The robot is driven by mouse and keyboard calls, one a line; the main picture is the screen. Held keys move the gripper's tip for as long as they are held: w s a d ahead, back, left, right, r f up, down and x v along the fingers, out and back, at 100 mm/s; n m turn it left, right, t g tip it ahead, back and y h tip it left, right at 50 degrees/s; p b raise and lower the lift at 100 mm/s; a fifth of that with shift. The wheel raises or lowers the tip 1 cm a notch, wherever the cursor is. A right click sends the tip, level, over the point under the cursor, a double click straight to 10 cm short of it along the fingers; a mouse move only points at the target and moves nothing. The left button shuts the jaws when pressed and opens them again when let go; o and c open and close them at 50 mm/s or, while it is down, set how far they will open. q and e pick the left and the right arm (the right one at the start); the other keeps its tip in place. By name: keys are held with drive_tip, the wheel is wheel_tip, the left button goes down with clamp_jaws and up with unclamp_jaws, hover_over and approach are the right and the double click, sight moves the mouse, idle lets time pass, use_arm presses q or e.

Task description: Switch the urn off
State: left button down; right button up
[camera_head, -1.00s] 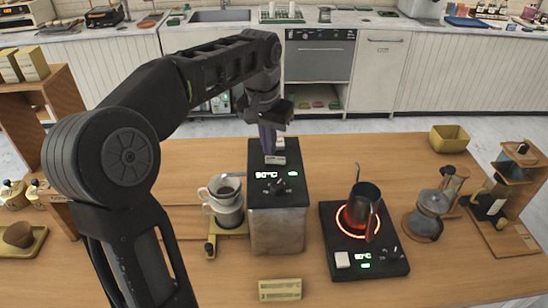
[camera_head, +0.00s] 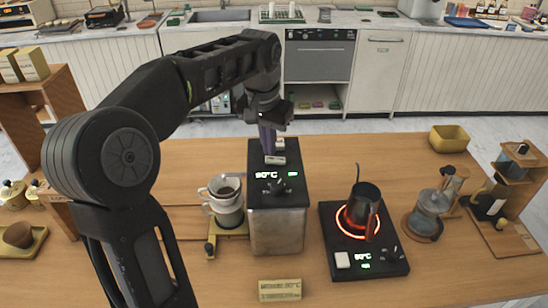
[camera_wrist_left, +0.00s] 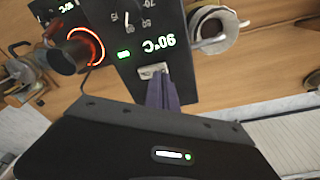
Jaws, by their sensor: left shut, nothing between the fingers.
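The urn (camera_head: 278,228) is a steel box with a black top, standing on the wooden counter. Its top shows a lit 90°C readout, a green light and a dial (camera_head: 277,187). A pale rocker switch (camera_head: 275,160) sits near the far end of the top; the switch also shows in the left wrist view (camera_wrist_left: 153,71). My left gripper (camera_head: 268,148) is shut and empty, pointing down with its purple fingertips at the switch. In the left wrist view the fingertips (camera_wrist_left: 161,84) overlap the switch edge; I cannot tell whether they touch. My right gripper is not in view.
A dripper on a carafe (camera_head: 226,205) stands close left of the urn. A hot plate (camera_head: 330,215) with a glowing red ring and a dark kettle (camera_head: 364,203) is to the right. A label card (camera_head: 280,290) lies in front. Counter beyond the hot plate is clear.

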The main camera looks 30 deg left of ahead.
sight(269, 159)
use_arm(q)
drive_tip(key=shift+f+b, duration=0.65)
drive_tip(key=shift+f, duration=0.25)
idle(0.7)
drive_tip(key=shift+r, duration=0.1)
wheel_tip(269, 159, up, 3)
drive_tip(key=p, duration=0.2)
drive_tip(key=shift+p, duration=0.3)
drive_tip(key=shift+r, duration=1.95)
